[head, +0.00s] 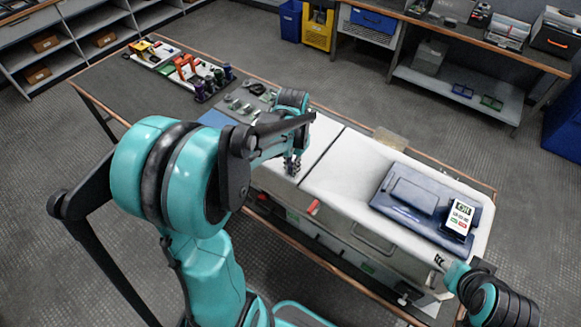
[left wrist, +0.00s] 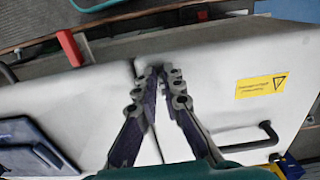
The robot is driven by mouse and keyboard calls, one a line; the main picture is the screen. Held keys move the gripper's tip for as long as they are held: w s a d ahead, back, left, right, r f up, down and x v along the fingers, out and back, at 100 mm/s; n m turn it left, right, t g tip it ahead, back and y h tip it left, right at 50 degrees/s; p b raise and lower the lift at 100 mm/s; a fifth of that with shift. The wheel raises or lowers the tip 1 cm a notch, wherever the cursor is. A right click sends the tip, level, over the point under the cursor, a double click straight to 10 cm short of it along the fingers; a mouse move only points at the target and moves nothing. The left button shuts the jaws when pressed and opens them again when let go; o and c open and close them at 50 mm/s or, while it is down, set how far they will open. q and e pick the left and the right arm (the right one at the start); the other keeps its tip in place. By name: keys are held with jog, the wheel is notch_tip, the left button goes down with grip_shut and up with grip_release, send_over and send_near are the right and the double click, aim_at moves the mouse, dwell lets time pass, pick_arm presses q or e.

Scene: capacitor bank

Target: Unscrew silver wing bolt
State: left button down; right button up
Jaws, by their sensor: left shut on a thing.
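My left gripper (head: 292,166) reaches down to the top of the white capacitor bank housing (head: 345,185), near the seam between its two lid parts. In the left wrist view, the fingers of my left gripper (left wrist: 158,80) come together at the tips over the white surface. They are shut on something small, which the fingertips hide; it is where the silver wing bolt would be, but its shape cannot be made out.
A blue case (head: 398,192) and a meter with a lit screen (head: 460,216) lie on the housing's right part. A red lever (head: 313,207) sticks out at its front. A yellow warning label (left wrist: 262,85) and dark handle (left wrist: 242,133) show nearby. Tool trays (head: 190,72) stand behind.

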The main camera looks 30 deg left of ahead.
pick_arm(q)
jog(key=n, duration=0.3)
jog(key=shift+w+d+n, duration=0.1)
jog(key=shift+d+n, duration=0.25)
jog(key=shift+n, duration=0.05)
jog(key=shift+w+d+n, duration=0.1)
jog(key=shift+d+n, duration=0.05)
jog(key=shift+n, duration=1.75)
jog(key=c, duration=1.6)
grip_release()
jog(key=shift+c, duration=0.2)
jog(key=shift+w+f, duration=0.1)
jog(key=shift+w, duration=0.05)
jog(key=shift+r, duration=0.2)
notch_tip(320, 180, up, 12)
jog(key=shift+f, duration=0.2)
